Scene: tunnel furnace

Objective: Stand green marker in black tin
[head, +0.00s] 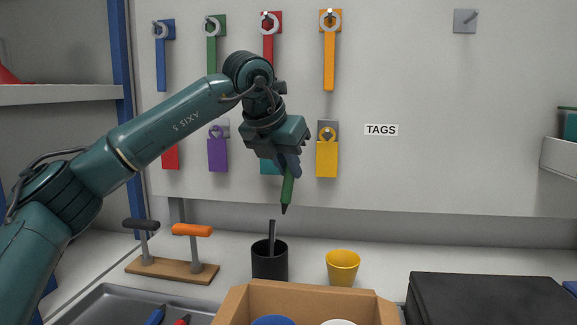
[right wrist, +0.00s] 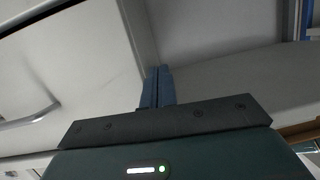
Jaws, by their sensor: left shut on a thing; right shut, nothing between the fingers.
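My left gripper (head: 287,163) is shut on the green marker (head: 287,190) and holds it in the air, nearly upright, with its dark tip pointing down. The black tin (head: 269,263) stands on the counter below the marker and slightly to its left. A dark stick-like thing (head: 271,236) stands in the tin and rises above its rim. The marker's tip is above the tin and apart from it. In the right wrist view my right gripper (right wrist: 157,86) is shut and empty, its blue fingers together. The inside of the tin is hidden.
A yellow cup (head: 342,267) stands right of the tin. A cardboard box (head: 308,300) is in front, and a black case (head: 488,300) is at the right. A wooden stand (head: 172,269) with two handles is at the left. Tags hang on the wall panel (head: 420,170).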

